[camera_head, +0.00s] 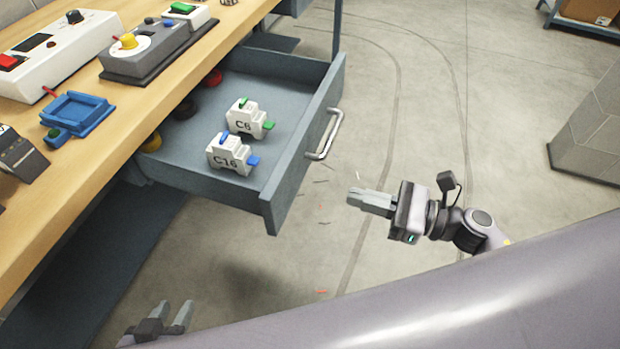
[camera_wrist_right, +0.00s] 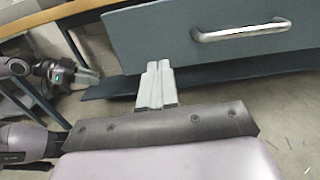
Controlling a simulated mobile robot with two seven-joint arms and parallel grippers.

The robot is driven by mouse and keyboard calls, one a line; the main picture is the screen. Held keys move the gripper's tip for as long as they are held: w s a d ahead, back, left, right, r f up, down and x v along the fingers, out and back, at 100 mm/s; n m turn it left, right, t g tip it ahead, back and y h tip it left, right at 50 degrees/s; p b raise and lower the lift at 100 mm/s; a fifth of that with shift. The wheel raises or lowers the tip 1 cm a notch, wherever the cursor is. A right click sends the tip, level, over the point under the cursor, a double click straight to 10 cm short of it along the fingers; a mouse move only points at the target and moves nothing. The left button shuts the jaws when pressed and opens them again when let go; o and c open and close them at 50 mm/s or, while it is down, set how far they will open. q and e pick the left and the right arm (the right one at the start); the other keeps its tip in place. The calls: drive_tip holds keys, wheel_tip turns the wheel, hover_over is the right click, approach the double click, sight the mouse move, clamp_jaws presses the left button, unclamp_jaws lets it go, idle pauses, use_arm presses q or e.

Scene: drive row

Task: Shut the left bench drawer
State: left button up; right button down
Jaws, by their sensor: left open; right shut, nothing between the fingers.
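The grey-blue bench drawer (camera_head: 269,188) stands pulled out from under the wooden bench, with a metal bar handle (camera_head: 325,136) on its front. Its front and handle (camera_wrist_right: 242,30) also show in the right wrist view. Inside lie two white breaker modules, C6 (camera_head: 243,119) and C16 (camera_head: 228,156), and a few round coloured items towards the back. My right gripper (camera_head: 352,197) is shut and empty, in front of the drawer and apart from it; its fingers (camera_wrist_right: 156,75) show below the drawer front. My left gripper (camera_head: 178,312) is open and empty, low at the bottom left, away from the drawer.
The wooden bench top (camera_head: 100,140) carries a white control box (camera_head: 70,42), a grey box with a yellow knob (camera_head: 146,52) and a blue tray (camera_head: 76,113). The concrete floor in front is clear apart from small scraps. A grey block (camera_head: 590,135) stands at the right.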

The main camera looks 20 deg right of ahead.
sight(294, 179)
drive_tip(key=p+x, duration=0.1)
drive_tip(key=x, duration=0.8)
drive_tip(key=shift+w+a, duration=0.2)
use_arm(q)
drive_tip(key=shift+s+a+r, duration=0.1)
drive_tip(key=shift+s+r, duration=0.1)
drive_tip(key=shift+r, duration=0.15)
use_arm(e)
drive_tip(key=shift+w+a, duration=0.1)
drive_tip(key=shift+a, duration=0.05)
drive_tip(key=shift+w+a, duration=0.1)
